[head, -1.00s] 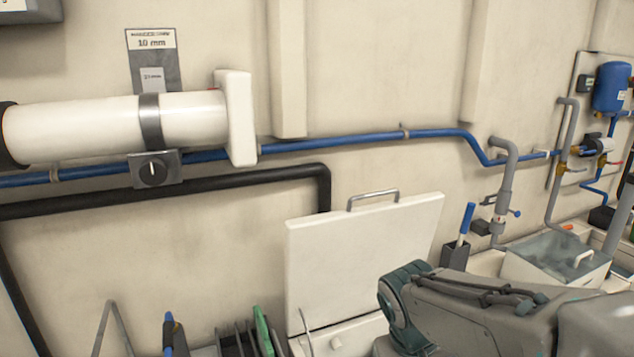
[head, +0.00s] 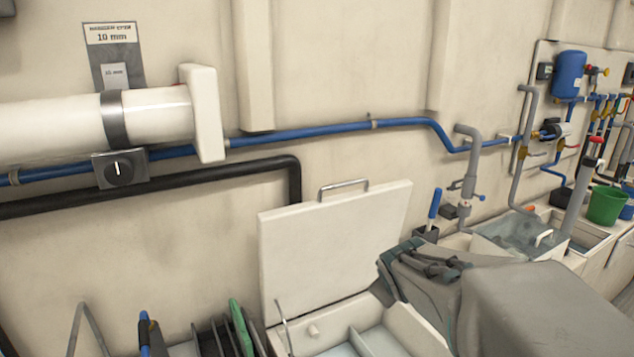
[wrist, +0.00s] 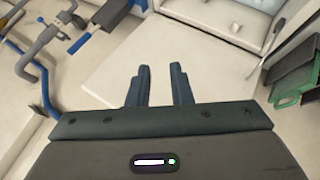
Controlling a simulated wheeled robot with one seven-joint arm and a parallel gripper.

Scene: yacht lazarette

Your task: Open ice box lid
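The white ice box lid (head: 330,245) stands raised and leaning back near the wall, with a metal handle (head: 343,184) on its top edge. Below it the open ice box (head: 408,322) shows a divided interior. In the wrist view the lid's pale panel (wrist: 215,78) fills the middle, and part of the open box (wrist: 225,15) shows at the top. My gripper (wrist: 161,70) is open and empty, its two dark fingers apart over the panel. Whether they touch it I cannot tell.
A rack with a green board (head: 241,327) stands left of the box. Blue pipe (head: 310,131) and black pipe (head: 240,169) run along the wall.

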